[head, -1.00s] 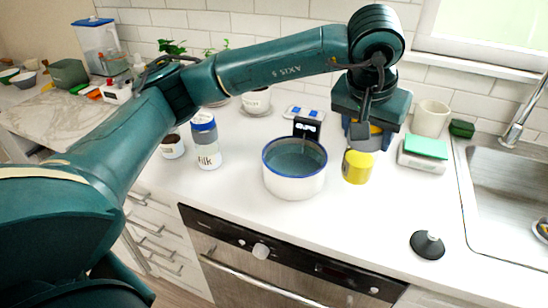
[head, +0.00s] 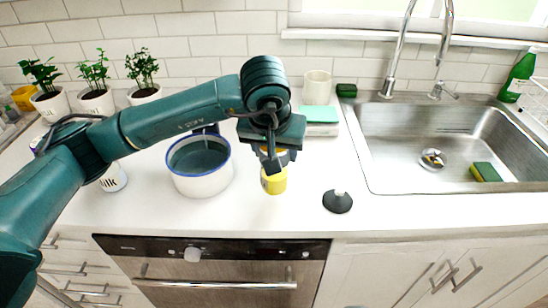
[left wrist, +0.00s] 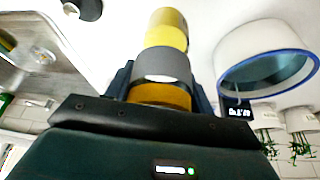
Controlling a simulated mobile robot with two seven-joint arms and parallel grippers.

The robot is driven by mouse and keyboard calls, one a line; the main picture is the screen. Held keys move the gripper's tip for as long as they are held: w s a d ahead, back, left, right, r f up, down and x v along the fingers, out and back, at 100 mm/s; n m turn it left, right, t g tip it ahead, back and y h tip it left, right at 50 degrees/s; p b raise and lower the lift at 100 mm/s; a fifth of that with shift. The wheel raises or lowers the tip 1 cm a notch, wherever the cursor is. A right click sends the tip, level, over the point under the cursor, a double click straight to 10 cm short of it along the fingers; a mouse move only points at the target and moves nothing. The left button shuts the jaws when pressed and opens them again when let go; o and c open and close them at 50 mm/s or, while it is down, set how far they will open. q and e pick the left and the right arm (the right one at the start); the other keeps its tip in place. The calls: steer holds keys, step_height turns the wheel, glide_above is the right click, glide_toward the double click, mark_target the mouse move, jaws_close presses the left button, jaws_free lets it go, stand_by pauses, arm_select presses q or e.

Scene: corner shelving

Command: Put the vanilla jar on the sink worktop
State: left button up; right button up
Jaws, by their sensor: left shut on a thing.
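The jar taken as the vanilla jar, yellow with a grey band and an amber end, shows below my left gripper in the head view (head: 273,182) and in the left wrist view (left wrist: 166,38). I cannot read a label. My left gripper (head: 276,157) is shut on it, with its fingers either side of the amber and grey part. The jar is roughly upright over the white worktop (head: 290,215), right of the blue-rimmed pot. I cannot tell whether its base touches the worktop. My right gripper is not in view.
The pot (head: 199,168) stands left of the jar. A black plunger-like object (head: 337,201) stands to the right, before the steel sink (head: 400,150). A scale with a green top (head: 319,115) and a cream mug (head: 317,87) are behind. Worktop in front is clear.

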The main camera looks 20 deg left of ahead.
arm_select(q)
step_height(320, 180, down, 2)
steer(key=shift+f, duration=0.6)
steer(key=o, duration=1.2)
steer(key=shift+o, duration=0.2)
steer(key=shift+r, duration=0.25)
steer(key=v, duration=0.6)
steer(key=shift+r+b, duration=0.2)
steer(key=shift+b, duration=0.1)
steer(key=shift+v, duration=2.8)
